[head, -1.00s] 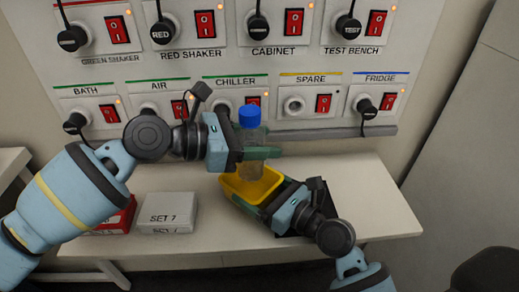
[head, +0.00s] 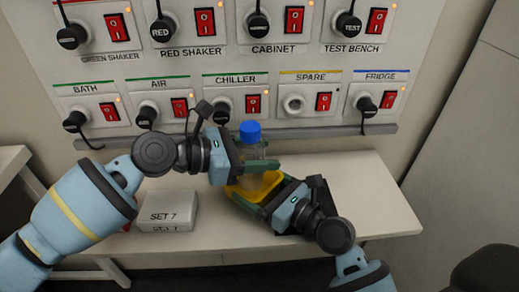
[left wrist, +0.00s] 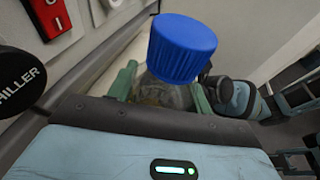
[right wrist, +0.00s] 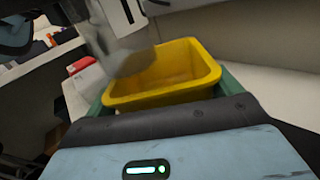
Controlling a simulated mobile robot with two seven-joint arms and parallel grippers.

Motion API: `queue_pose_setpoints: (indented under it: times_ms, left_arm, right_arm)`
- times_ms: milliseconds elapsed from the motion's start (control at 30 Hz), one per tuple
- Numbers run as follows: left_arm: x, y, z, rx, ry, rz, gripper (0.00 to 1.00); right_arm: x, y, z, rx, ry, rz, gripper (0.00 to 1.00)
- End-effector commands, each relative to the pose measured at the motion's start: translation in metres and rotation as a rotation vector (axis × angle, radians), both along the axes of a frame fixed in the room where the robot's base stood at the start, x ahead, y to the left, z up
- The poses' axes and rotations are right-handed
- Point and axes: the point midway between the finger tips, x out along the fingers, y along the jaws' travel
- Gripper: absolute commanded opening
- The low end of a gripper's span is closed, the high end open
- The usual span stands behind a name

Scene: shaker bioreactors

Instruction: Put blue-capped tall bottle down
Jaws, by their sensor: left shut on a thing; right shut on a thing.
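The blue-capped tall bottle (head: 251,150) is clear and stands about upright in my left gripper (head: 258,167), which is shut on it. Its blue cap (left wrist: 182,48) fills the middle of the left wrist view, with the green fingers on both sides of the clear body. My right gripper (head: 262,196) is shut on a yellow open container (head: 241,195) on the bench. Whether the bottle touches the container's floor is hidden.
The white bench (head: 365,190) is clear to the right. A white box labelled SET 7 (head: 168,208) lies left of the container, with a red box partly behind my left arm. A wall panel (head: 300,75) with plugs and red switches stands behind.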

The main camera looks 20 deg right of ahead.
Motion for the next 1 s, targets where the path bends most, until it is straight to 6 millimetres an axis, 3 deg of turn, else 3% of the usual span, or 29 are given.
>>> queue_pose_setpoints:
  times_ms: [67,100,233,567,700,1000]
  left_arm:
    - [0.0,0.0,0.001,-0.002,-0.001,0.0,0.17]
    - [0.0,0.0,0.0,0.0,-0.001,0.0,0.55]
    - [0.0,0.0,0.0,0.0,0.0,0.0,0.72]
    - [0.0,0.0,0.002,0.0,-0.001,-0.001,0.72]
    - [0.0,0.0,0.013,0.0,-0.005,-0.001,0.72]
    - [0.003,0.058,0.027,-0.001,0.0,0.003,0.72]
  right_arm:
    - [0.0,0.0,0.0,0.0,0.001,0.0,0.66]
    - [0.0,0.0,0.0,0.0,0.001,0.0,0.66]
    - [0.0,0.0,0.0,0.001,0.0,0.0,0.66]
    - [0.0,0.0,0.0,0.001,0.0,0.0,0.66]
    - [0.0,0.0,0.0,0.001,0.0,0.0,0.66]
    - [0.0,0.0,0.0,0.001,0.0,0.0,0.66]
